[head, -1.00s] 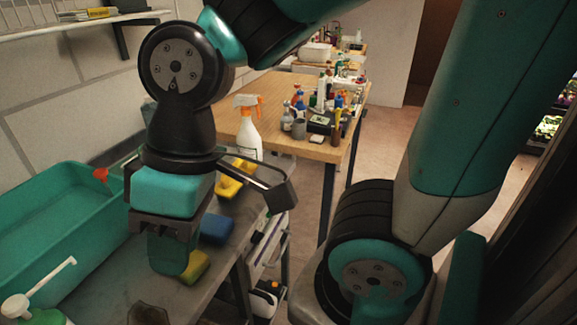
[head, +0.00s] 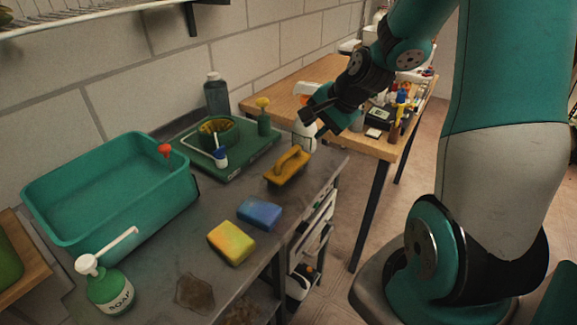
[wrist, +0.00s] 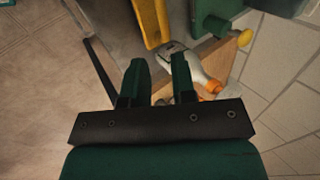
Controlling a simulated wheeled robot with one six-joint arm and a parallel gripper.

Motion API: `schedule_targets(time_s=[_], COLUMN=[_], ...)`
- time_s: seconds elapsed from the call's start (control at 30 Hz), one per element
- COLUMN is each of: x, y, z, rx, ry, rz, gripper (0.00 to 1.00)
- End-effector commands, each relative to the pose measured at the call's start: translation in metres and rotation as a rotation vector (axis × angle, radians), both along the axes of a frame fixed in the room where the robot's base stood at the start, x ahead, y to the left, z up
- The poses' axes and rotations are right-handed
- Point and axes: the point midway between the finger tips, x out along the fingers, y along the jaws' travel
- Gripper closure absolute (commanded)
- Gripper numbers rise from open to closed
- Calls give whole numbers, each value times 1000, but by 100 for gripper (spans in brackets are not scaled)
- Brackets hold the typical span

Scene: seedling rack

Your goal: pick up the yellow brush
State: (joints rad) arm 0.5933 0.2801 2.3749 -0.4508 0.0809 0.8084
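The yellow brush (head: 288,168), with a raised handle, lies on the grey bench near its right edge in the head view. Its yellow body also shows at the top of the wrist view (wrist: 152,20), partly cut off by the frame edge. My gripper (head: 310,118) is above and to the right of the brush in the head view, apart from it, close to the white spray bottle. In the wrist view my gripper (wrist: 159,68) has its two fingers apart with nothing held between them.
A white spray bottle (wrist: 187,62) with an orange nozzle stands close to the brush.

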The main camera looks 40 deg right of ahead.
Motion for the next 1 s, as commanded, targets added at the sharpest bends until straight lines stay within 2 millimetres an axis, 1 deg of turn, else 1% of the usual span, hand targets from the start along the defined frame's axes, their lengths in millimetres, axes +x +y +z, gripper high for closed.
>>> schedule_targets(time_s=[0.03,0.2,0.3,0.4,0.5,0.67,0.9,1.0], x=[6,27,38,47,52,58,77,82], y=[4,11,15,17,19,19,21,23], z=[-10,-43,-61,-74,-82,-89,-116,-124], rx=[4,2,2,1,0,-1,0,-1], ry=[5,6,6,3,2,3,3,2], rz=[7,9,9,8,9,9,10,9], gripper=[76,76,76,76,76,76,76,76])
